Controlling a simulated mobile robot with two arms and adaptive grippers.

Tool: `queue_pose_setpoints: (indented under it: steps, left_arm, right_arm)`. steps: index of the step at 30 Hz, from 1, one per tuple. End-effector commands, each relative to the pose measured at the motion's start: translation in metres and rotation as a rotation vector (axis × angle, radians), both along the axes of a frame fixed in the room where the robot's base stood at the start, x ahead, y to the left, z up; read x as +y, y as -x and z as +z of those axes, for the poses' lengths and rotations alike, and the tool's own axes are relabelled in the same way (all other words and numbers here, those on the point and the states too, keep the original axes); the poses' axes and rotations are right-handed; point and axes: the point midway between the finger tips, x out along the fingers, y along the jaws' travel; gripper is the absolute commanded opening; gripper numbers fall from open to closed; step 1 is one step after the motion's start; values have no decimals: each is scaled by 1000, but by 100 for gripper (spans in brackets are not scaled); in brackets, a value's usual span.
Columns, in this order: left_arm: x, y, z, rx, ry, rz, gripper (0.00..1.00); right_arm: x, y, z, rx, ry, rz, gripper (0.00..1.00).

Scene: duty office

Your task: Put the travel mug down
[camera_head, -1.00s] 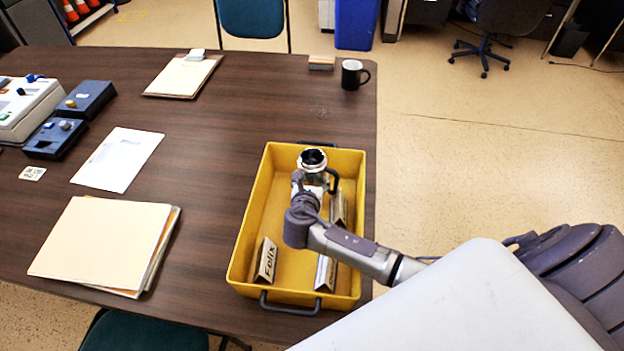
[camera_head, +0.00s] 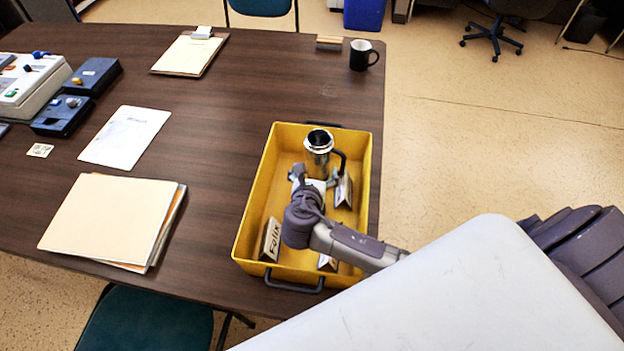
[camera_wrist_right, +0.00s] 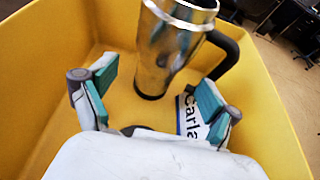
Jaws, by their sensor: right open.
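The travel mug (camera_head: 319,146) is shiny steel with a black handle. It stands upright in the yellow crate (camera_head: 253,200), towards its far end. In the right wrist view the mug (camera_wrist_right: 170,45) stands on the crate floor just beyond my fingers, its handle to the right. My right gripper (camera_head: 314,180) is inside the crate on the near side of the mug. In the wrist view the right gripper (camera_wrist_right: 155,92) is open, with its teal pads wide apart and nothing between them. My left gripper is not in view.
Name plates lie in the crate: one reading Felix (camera_head: 271,240), one reading Carla (camera_wrist_right: 190,118) close to the right finger, and another partly hidden by my arm. A black mug (camera_head: 361,55), clipboard (camera_head: 188,55) and folders (camera_head: 110,220) lie elsewhere on the table.

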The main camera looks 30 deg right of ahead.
Motion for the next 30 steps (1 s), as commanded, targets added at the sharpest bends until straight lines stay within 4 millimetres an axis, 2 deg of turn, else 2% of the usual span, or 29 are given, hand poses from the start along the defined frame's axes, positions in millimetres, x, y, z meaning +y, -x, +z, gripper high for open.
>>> queue_pose_setpoints:
  steps: [4, 10, 30]
  left_arm:
    - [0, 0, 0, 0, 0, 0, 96]
    - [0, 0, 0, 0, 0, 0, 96]
    - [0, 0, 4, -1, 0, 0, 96]
  right_arm:
    - [17, 23, 11, 0, -2, 1, 89]
    - [30, 40, 20, 0, 0, 1, 89]
    - [32, 43, 26, -1, 1, 0, 89]
